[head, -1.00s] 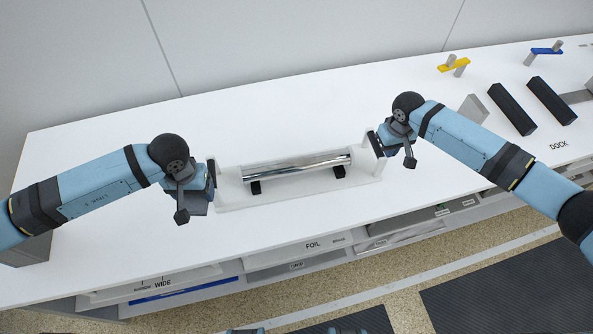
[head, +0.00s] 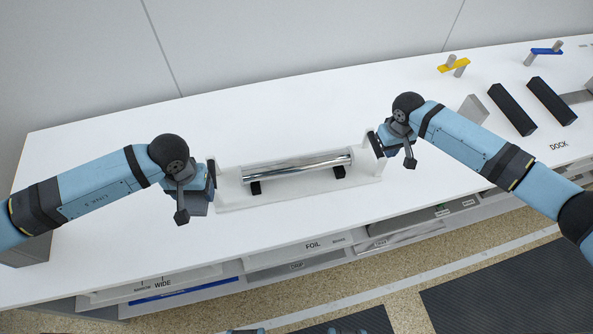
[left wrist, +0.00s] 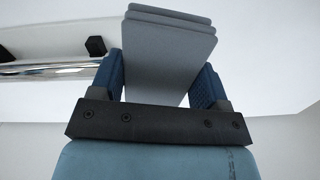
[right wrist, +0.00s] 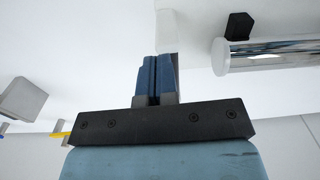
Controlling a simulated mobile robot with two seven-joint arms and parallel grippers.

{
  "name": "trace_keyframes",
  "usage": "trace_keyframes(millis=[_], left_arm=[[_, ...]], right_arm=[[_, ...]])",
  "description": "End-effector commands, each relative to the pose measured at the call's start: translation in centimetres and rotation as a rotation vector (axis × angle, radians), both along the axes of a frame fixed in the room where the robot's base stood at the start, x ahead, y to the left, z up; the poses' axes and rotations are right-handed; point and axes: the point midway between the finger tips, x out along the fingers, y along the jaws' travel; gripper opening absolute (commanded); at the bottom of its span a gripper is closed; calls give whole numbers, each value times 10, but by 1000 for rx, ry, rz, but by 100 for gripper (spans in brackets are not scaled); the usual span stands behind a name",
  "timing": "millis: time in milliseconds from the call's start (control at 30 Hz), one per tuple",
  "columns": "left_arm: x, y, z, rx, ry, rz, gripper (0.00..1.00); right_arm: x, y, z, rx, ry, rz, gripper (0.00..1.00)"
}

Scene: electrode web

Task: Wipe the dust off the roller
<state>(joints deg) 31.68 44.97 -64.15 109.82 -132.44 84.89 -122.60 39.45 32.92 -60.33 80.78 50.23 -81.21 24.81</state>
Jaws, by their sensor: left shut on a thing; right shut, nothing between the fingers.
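The roller (head: 297,167) is a shiny metal cylinder lying in a white tray-like stand (head: 225,204) on the white bench, with black blocks along its near side. I cannot make out dust on it. My left gripper (head: 212,177) is at the stand's left end, apart from the roller. In the left wrist view it is shut on a grey layered pad (left wrist: 160,55), with the roller (left wrist: 50,70) to the left. My right gripper (head: 375,146) is at the stand's right end. In the right wrist view its fingers (right wrist: 156,78) are together and empty, beside the roller's end (right wrist: 270,55).
Black blocks (head: 512,109), a grey block (head: 472,108), a yellow-topped fixture (head: 454,66) and a blue-topped one (head: 546,51) stand at the right. Labelled shelves (head: 295,265) lie under the front edge. The bench behind the stand is clear.

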Motion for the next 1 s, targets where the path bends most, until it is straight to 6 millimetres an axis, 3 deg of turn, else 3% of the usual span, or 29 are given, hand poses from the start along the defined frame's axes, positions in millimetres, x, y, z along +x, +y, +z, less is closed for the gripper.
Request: trace_keyframes(millis=[1000], left_arm=[[0,0,-4,0,0,0,50]], right_arm=[[0,0,-9,1,0,0,0]])
